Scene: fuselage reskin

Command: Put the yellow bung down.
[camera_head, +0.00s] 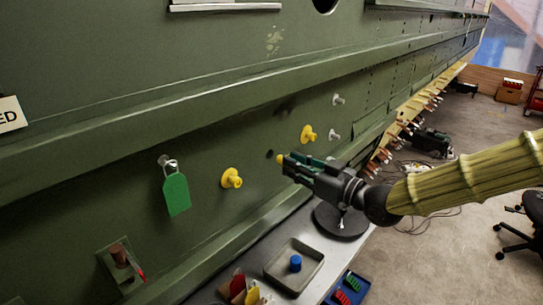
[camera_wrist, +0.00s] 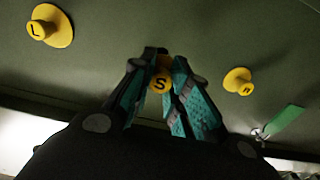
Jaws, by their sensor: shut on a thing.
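My gripper (camera_head: 287,160) is shut on a yellow bung (camera_head: 280,159) close to the green fuselage skin (camera_head: 215,135). In the wrist view the bung, marked S (camera_wrist: 160,82), sits between the teal finger pads of my gripper (camera_wrist: 160,75). A dark hole shows in the skin just left of the bung in the head view. Two other yellow bungs sit on the skin: one to the lower left (camera_head: 232,178), one to the upper right (camera_head: 308,134). In the wrist view they read L (camera_wrist: 45,28) and what looks like M (camera_wrist: 238,82).
A green tag (camera_head: 176,193) hangs from a fitting on the skin. Below, a bench (camera_head: 262,250) carries a grey tray (camera_head: 275,272) with a blue cylinder (camera_head: 295,263), a blue tray (camera_head: 349,296) and red and yellow items (camera_head: 238,285). A dark round base (camera_head: 342,222) stands under my gripper.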

